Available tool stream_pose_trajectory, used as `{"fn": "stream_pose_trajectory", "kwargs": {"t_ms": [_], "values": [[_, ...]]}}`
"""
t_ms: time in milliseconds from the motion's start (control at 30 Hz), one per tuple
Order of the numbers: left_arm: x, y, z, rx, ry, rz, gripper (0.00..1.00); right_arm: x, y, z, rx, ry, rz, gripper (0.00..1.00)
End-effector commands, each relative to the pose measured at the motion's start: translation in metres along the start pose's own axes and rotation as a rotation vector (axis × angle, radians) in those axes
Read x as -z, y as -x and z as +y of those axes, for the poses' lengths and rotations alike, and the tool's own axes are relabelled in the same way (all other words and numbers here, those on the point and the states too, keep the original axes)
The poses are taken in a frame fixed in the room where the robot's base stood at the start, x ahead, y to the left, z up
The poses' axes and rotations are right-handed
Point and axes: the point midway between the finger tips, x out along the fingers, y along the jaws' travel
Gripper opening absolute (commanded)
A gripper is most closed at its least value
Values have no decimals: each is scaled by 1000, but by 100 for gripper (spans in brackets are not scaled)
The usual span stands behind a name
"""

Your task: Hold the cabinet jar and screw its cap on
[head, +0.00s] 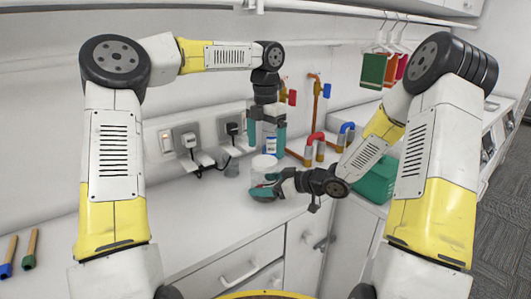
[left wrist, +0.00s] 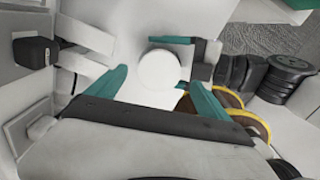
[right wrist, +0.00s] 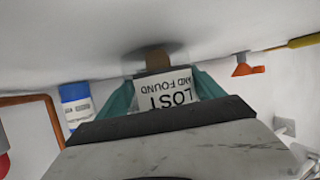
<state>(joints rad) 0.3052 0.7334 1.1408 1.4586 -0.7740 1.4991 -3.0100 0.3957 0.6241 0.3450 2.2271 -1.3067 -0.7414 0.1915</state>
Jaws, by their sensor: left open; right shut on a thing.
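The cabinet jar (head: 263,175) stands on the white counter. Its "LOST AND FOUND" label (right wrist: 172,92) shows upside down in the right wrist view, with something brown inside. My right gripper (head: 266,188) is shut around the jar's side. The round white cap (left wrist: 159,69) is at the jar's top; whether it is seated on the thread I cannot tell. My left gripper (head: 267,138) points down above the jar and is open. In the left wrist view the cap lies between and beyond its teal fingers (left wrist: 160,90), with no visible contact.
Plugs and cords (head: 190,142) are on the wall. Copper pipes (head: 315,120) rise at the right. The counter at front left (head: 190,215) is mostly clear.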

Motion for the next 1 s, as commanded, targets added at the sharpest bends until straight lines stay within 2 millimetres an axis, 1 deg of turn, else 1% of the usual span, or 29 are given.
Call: {"fn": "stream_pose_trajectory", "kwargs": {"t_ms": [100, 400, 467, 567, 667, 1000], "values": [[0, 6, 0, 0, 1, 0, 91, 0, 0, 0, 0, 0, 1, 0], [0, 6, 0, 0, 6, 1, 90, 0, 0, 0, 0, 0, 1, 0], [0, 6, 0, 0, 26, 4, 90, 0, 0, 0, 0, 0, 1, 0], [0, 4, -2, 0, 117, 12, 90, 0, 0, 0, 0, 0, 1, 0], [0, 1, -5, -4, 285, 27, 90, 0, 0, 0, 0, 0, 1, 0], [0, -9, -12, -42, 1094, 71, 90, 0, 0, 0, 0, 0, 1, 0]]}}
